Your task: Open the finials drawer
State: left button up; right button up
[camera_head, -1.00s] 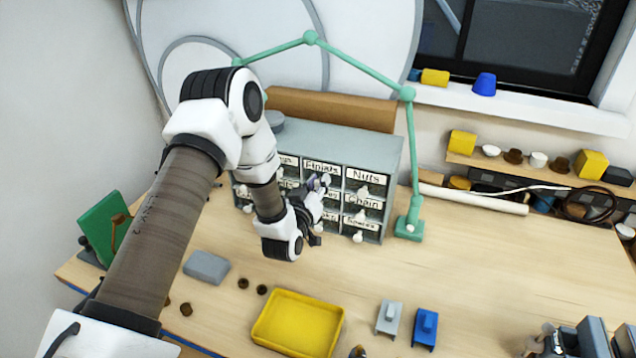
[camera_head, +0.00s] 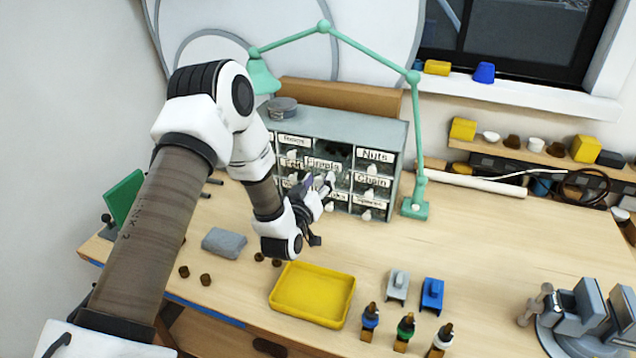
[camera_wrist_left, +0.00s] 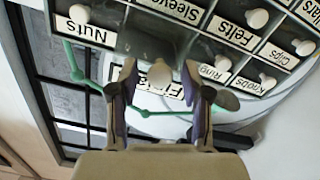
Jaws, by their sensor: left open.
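The grey drawer cabinet (camera_head: 340,122) stands at the back of the bench, with labelled drawers and white knobs. The Finials drawer (camera_head: 322,163) in the top row is pulled out toward me, and a dark opening shows behind its front. In the left wrist view its white knob (camera_wrist_left: 160,75) sits between my fingertips, and its label (camera_wrist_left: 168,92) is partly hidden by the fingers. My left gripper (camera_head: 318,186) is open, with a finger on each side of the knob; it also shows in the left wrist view (camera_wrist_left: 160,68). My right gripper is out of view.
The Nuts drawer (camera_head: 375,156) beside it looks closed. A green lamp arm (camera_head: 416,140) stands right of the cabinet. A yellow tray (camera_head: 312,293), small grey and blue parts, bulb-like pieces and a vise (camera_head: 580,315) lie nearer. The bench's right middle is clear.

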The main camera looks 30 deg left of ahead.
pick_arm(q)
jog(key=shift+s+r, duration=0.15)
jog(key=shift+s, duration=0.2)
jog(key=v, duration=1.1)
jog(key=shift+s+d, duration=0.2)
jog(key=shift+s, duration=0.15)
